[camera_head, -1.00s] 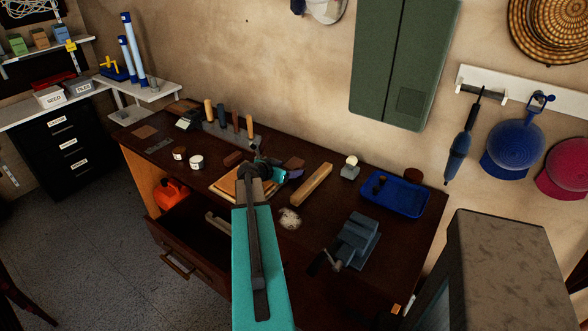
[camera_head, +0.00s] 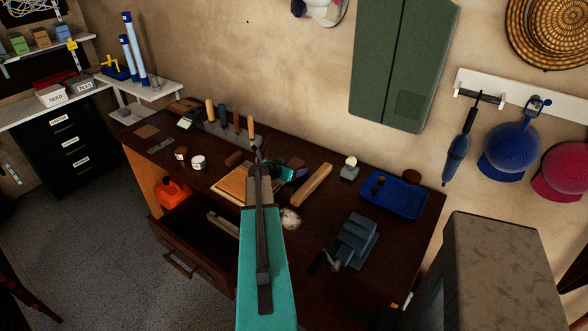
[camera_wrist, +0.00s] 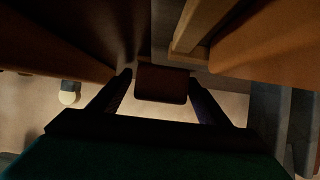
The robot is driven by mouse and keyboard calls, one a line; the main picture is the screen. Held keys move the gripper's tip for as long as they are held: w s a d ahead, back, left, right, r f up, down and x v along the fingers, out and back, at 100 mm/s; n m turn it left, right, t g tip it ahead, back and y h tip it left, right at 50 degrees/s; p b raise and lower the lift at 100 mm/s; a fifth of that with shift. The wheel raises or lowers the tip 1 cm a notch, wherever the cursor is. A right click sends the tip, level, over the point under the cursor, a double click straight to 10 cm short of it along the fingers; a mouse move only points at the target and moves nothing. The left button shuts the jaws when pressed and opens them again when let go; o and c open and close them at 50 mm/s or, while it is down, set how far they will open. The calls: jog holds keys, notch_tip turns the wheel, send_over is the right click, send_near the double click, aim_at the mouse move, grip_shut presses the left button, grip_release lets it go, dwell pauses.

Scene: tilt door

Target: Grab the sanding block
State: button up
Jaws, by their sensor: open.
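The sanding block appears to be the small reddish-brown block (camera_wrist: 162,84) between my fingertips in the wrist view. In the wrist view my gripper (camera_wrist: 160,80) is open, with one dark finger on each side of the block. I cannot tell whether either finger touches it. My arm hides part of the bench in the head view.
On the workbench (camera_head: 325,285), a wooden bar (camera_head: 312,185) lies right of my gripper and a wooden board (camera_head: 231,184) lies left. A tool rack (camera_head: 225,136) stands behind. A blue tray (camera_head: 394,195) and a vise (camera_head: 354,240) are to the right. A drawer (camera_head: 190,250) hangs open.

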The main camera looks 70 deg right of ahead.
aim_at(297, 161)
jog(key=shift+c, duration=0.2)
jog(key=c, duration=1.2)
jog(key=shift+r, duration=0.15)
jog(key=shift+r+b, duration=0.95)
jog(key=shift+r, duration=0.45)
jog(key=s+a+b, duration=0.1)
jog(key=a, duration=0.3)
jog(key=s+a+r+b, duration=0.1)
jog(key=s+a+b, duration=0.1)
jog(key=a, duration=0.2)
jog(key=s+a+b, duration=0.1)
jog(key=s+a, duration=0.1)
jog(key=a, duration=0.2)
jog(key=shift+a+r+b, duration=0.2)
jog(key=shift+r+b, duration=0.1)
jog(key=shift+r, duration=0.05)
jog(key=shift+s+r+p, duration=0.1)
jog(key=shift+r+p, duration=0.1)
jog(key=shift+p, duration=0.2)
jog(key=p, duration=0.1)
jog(key=a+p, duration=0.1)
jog(key=p, duration=0.1)
jog(key=shift+s+r, duration=0.1)
jog(key=shift+s, duration=0.1)
jog(key=a+p, duration=0.1)
jog(key=p, duration=0.2)
jog(key=shift+s, duration=0.2)
jog(key=shift+p, duration=0.35)
